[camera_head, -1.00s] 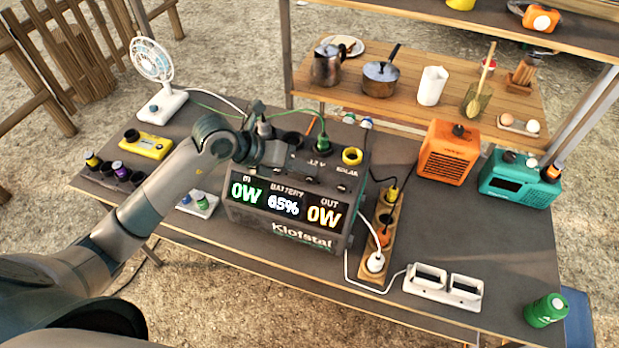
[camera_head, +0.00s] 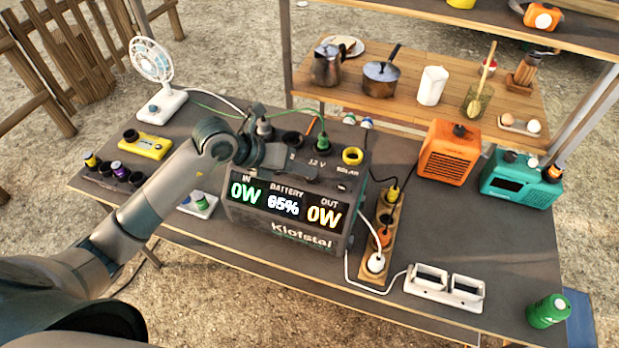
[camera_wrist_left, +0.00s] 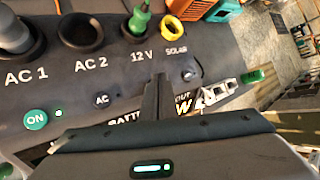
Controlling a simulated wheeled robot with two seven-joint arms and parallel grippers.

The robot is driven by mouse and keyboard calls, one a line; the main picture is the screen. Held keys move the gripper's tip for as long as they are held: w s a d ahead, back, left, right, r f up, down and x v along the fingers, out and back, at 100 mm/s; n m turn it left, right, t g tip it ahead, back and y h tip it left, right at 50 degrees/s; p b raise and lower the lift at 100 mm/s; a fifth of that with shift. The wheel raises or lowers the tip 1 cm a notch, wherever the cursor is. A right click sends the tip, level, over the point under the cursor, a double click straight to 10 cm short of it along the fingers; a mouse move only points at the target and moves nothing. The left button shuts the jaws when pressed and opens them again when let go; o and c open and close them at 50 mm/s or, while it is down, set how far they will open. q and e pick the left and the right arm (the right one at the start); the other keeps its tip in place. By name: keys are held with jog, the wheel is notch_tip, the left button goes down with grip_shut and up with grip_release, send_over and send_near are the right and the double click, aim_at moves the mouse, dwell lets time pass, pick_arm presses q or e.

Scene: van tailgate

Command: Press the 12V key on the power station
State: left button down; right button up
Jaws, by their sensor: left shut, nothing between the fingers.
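The dark power station (camera_head: 285,234) stands on the table, its screen reading IN 0W, battery 65%, OUT 0W. Its top panel (camera_wrist_left: 68,75) shows sockets labelled AC 1, AC 2, 12 V and SOLAR in the left wrist view. A green plug sits in the 12 V socket. A green ON key (camera_wrist_left: 36,119) and a dark AC key (camera_wrist_left: 102,99) show on the panel. My left gripper (camera_head: 314,174) is shut and empty, its fingertips (camera_wrist_left: 159,82) over the panel below the 12 V label. The 12V key is hidden behind the fingers; I cannot tell whether they touch it.
A power strip (camera_head: 393,215) with plugs stands right of the station. An orange heater-like box (camera_head: 448,152) and a teal radio (camera_head: 520,180) stand further right. A white fan (camera_head: 152,62) and a yellow device (camera_head: 146,145) are at left. A wooden shelf (camera_head: 455,95) rises behind.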

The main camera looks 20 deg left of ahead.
pick_arm(q)
jog(key=shift+f, duration=0.4)
dwell(0.3)
jog(key=shift+r, duration=0.1)
jog(key=shift+r+p, duration=0.35)
jog(key=shift+r, duration=0.4)
jog(key=shift+r, duration=0.1)
notch_tip(320, 180, up, 5)
jog(key=p, duration=0.3)
dwell(0.5)
jog(key=shift+a, duration=0.15)
